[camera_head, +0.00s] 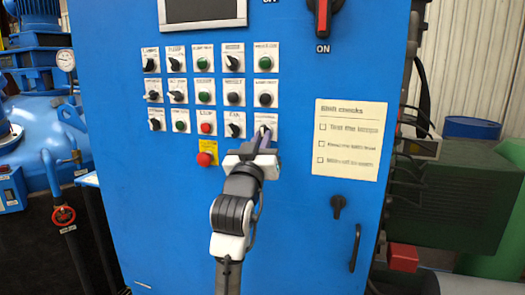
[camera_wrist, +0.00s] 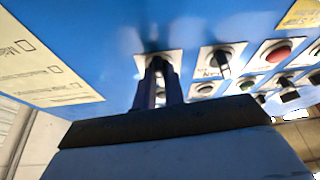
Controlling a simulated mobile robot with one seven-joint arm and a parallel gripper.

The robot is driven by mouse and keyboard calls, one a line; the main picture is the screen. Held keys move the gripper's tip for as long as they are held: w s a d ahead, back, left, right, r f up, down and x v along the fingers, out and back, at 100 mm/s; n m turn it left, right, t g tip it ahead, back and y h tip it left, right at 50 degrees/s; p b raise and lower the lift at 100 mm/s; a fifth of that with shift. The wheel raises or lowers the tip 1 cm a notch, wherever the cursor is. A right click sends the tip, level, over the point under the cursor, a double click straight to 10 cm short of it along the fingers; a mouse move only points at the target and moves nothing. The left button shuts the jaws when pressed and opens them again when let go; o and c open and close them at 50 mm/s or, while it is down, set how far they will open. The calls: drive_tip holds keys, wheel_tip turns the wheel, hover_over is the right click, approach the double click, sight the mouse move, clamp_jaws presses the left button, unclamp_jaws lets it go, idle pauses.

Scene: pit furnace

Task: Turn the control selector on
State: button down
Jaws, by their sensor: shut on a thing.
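The control selector (camera_head: 264,129) is a dark knob on a small white plate, at the right end of the bottom row on the blue cabinet; its label is too blurred to read surely. My gripper (camera_head: 265,139) reaches up to it from below and covers part of it. In the wrist view the two fingers (camera_wrist: 158,76) are close together and shut on the selector knob (camera_wrist: 157,62) in front of its white plate. The fingers hide most of the knob, so I cannot tell its angle.
Another black selector (camera_head: 235,130) sits just left, with a red button (camera_head: 206,128) beyond it. A red emergency button (camera_head: 205,159) is lower left. A paper checklist (camera_head: 349,139) is to the right. A red-handled main switch (camera_head: 322,15) is above, and a door handle (camera_head: 355,248) is lower right.

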drive_tip(key=shift+w+a+r+m+g+h+b, duration=0.1)
drive_tip(key=shift+m+g+h+b, duration=0.3)
drive_tip(key=shift+m+h+b, duration=0.95)
drive_tip(key=shift+s+a+f+m+g+h+b, duration=0.2)
drive_tip(key=shift+m+g+b, duration=0.3)
drive_tip(key=shift+m, duration=1.75)
drive_tip(key=shift+w+a+r+m+g+h+b, duration=0.1)
drive_tip(key=shift+w+r+m+g+h+b, duration=0.15)
drive_tip(key=shift+m+h+b, duration=1.15)
drive_tip(key=shift+m+g+y+p, duration=0.3)
drive_tip(key=shift+m+y, duration=0.15)
drive_tip(key=shift+m, duration=0.15)
drive_tip(key=c, duration=1.5)
unclamp_jaws()
drive_tip(key=shift+d, duration=0.1)
drive_tip(key=b+v, duration=0.4)
drive_tip(key=v, duration=1)
